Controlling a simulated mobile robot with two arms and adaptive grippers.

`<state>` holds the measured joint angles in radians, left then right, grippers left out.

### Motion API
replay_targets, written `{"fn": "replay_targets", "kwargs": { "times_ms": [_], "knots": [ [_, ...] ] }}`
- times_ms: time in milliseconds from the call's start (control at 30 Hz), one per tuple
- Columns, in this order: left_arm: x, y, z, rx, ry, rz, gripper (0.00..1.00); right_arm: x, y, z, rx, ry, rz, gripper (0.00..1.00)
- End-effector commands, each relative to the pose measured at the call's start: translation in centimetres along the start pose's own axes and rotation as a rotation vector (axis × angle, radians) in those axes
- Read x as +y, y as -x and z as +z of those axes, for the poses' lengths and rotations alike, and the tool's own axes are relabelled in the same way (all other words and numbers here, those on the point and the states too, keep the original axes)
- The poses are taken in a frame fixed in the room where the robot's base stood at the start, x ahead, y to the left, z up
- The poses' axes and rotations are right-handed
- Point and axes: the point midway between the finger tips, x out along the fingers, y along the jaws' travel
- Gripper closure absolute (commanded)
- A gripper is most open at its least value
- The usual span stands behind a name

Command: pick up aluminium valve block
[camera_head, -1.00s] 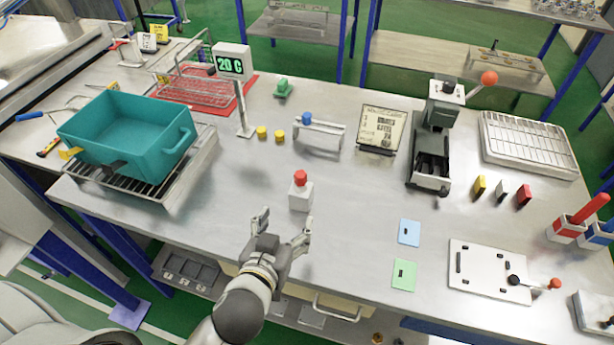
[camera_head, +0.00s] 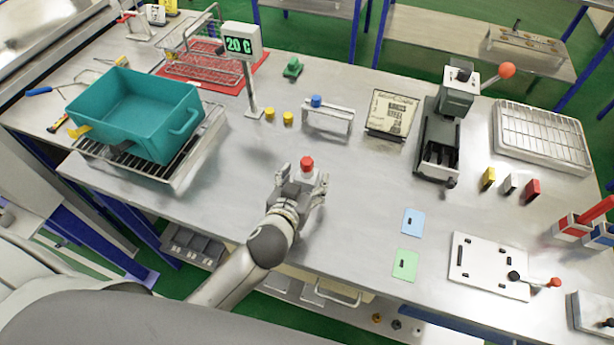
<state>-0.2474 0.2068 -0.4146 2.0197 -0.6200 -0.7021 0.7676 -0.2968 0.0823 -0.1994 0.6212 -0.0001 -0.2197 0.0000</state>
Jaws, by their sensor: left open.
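The aluminium valve block (camera_head: 308,174), a pale block with a red knob on top, stands upright on the metal workbench (camera_head: 370,185). My left gripper (camera_head: 302,181) is open at the block. Its fingers show at the left and right of the block, and its near side is partly hidden by the gripper. I cannot tell whether the fingers touch it. My right gripper is not in view.
A teal bin (camera_head: 136,112) sits on a rack at the left. Behind the block are a display post (camera_head: 241,42), two yellow caps and a small metal stand (camera_head: 329,118). Blue (camera_head: 413,222) and green (camera_head: 405,265) cards lie at the right. The bench around the block is clear.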

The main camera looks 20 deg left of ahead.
Motion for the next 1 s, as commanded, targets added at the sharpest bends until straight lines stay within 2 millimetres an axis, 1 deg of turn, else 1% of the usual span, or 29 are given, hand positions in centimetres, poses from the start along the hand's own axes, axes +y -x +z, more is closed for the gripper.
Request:
{"fn": "replay_targets", "kwargs": {
  "times_ms": [33,200,333,533,700,1000],
  "knots": [
    [-0.1,-0.6,-0.4,0.000,-0.004,-0.001,0.29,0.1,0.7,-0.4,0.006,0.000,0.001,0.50],
    [-0.1,-2.4,-0.1,0.000,-0.002,0.001,0.29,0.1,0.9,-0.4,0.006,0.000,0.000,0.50],
    [-0.1,-2.8,0.0,-0.001,-0.001,0.001,0.29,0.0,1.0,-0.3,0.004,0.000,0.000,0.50],
    [-0.1,-2.8,0.1,-0.001,-0.001,0.001,0.29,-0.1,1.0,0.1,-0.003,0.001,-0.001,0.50],
    [-0.1,-2.8,0.1,-0.001,-0.001,0.001,0.50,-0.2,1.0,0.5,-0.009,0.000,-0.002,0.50],
    [-0.1,-2.8,0.0,-0.001,-0.001,0.001,0.89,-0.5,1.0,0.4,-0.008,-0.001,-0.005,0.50]
  ]
}}
